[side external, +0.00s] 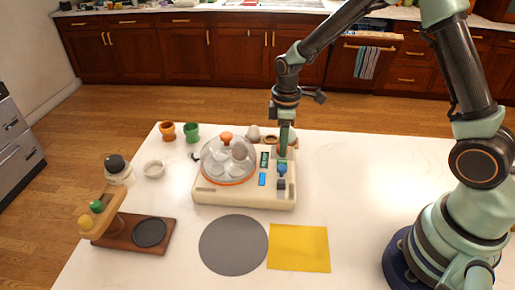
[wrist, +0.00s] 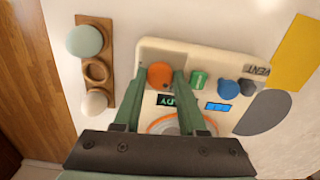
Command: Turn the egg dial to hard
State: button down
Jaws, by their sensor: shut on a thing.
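The cream egg cooker (side external: 245,198) stands on the white table, with a clear dome (side external: 228,158) over its left part and controls on its right. In the wrist view an orange dial (wrist: 160,75) sits at one end of the control row. My gripper (side external: 284,150) points down over the far end of that row and is shut on the orange dial, one finger on each side. I cannot read the dial's setting or label. A green knob (wrist: 198,79), a blue knob (wrist: 228,89) and a grey control (wrist: 249,88) by the letters "VENT" follow along the panel.
A green display (wrist: 178,101) and a blue display (wrist: 217,106) lie beside the knobs. A wooden egg holder (wrist: 108,55) with two eggs stands close beside the cooker. A grey round mat (side external: 233,245) and yellow mat (side external: 299,248) lie in front.

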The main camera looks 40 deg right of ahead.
jog(key=m, duration=1.3)
jog(key=shift+m, duration=0.4)
jog(key=m, duration=1.3)
jog(key=shift+m, duration=0.4)
jog(key=shift+c, duration=2.3)
grip_release()
